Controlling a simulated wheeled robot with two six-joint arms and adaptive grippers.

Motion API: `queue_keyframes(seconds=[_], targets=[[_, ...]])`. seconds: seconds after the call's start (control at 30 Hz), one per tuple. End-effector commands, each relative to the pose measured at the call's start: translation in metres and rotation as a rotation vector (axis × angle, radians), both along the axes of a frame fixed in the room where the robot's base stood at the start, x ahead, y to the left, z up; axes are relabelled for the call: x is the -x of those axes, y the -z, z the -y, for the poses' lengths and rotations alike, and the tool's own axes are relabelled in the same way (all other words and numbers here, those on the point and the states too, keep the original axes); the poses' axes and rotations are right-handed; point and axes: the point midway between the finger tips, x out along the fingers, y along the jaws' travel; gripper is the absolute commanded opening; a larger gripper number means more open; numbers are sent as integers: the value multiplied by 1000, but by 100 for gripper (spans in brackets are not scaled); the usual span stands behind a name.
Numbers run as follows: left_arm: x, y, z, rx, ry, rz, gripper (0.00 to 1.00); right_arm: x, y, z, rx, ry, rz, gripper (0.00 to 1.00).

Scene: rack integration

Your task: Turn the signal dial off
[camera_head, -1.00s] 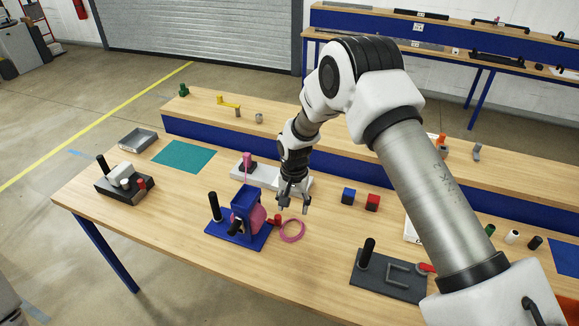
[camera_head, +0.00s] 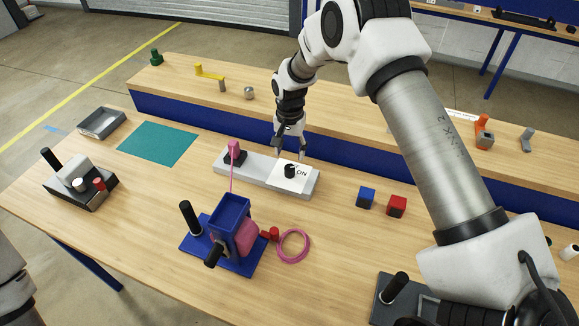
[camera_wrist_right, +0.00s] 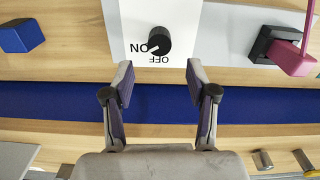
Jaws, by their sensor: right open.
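The signal dial is a black round knob (camera_head: 290,171) on a white plate (camera_head: 302,181) at the right end of a light grey block. In the right wrist view the knob (camera_wrist_right: 159,40) has ON printed to its left and OFF below, upside down. A pale mark on it points to the lower left, toward ON. My right gripper (camera_head: 291,155) is open and empty, just behind the dial. In the right wrist view its fingertips (camera_wrist_right: 160,77) are spread, with the knob beyond the gap between them, apart from it. My left gripper is out of view.
A black socket with a pink plug (camera_head: 234,150) and cord is on the block's left end. Blue (camera_head: 366,197) and red (camera_head: 397,206) cubes lie to the right. A blue fixture (camera_head: 230,225) and pink ring (camera_head: 293,245) are in front. A raised shelf (camera_head: 185,88) runs behind.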

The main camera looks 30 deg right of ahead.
Motion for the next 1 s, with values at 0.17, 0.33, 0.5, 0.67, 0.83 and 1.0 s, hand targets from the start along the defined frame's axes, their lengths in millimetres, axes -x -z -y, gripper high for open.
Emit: queue_keyframes(seconds=[0.17, 0.33, 0.5, 0.67, 0.83, 1.0], targets=[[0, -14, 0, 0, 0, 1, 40, 1, 24, 0, 0, 0, -4, 57], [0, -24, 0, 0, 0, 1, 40, 1, 57, 0, 0, -1, -3, 57], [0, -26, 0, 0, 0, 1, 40, 0, 73, 0, 0, -1, -1, 57], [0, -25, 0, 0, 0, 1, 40, 0, 74, 0, 0, -1, 0, 57], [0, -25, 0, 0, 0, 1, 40, 0, 74, 0, 0, -1, 0, 11], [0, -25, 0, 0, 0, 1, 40, 0, 74, 0, 0, -1, -1, 0]])
